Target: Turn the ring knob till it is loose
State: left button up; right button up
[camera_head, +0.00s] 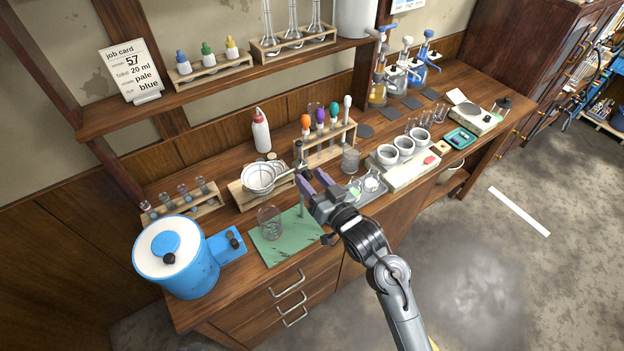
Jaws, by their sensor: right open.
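A metal ring (258,178) with a round pale vessel or mesh in it stands out to the left of a thin upright rod. The rod rises near the middle of the bench, and a dark clamp (299,157) sits near its top. The ring knob itself is too small, or too hidden by my gripper, to make out clearly. My right gripper (313,180) is open, its two purple fingertips just right of the rod and close to the ring's arm. I cannot tell whether they touch anything. My left gripper is not in view.
A glass beaker (270,223) stands on a green mat (270,250) in front of the ring. A blue lidded pot (188,277) is at the left. A test-tube rack (330,152) stands close behind my gripper. White crucibles (404,145) are to the right.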

jog(key=shift+w+a, duration=0.1)
grip_shut()
dwell(0.3)
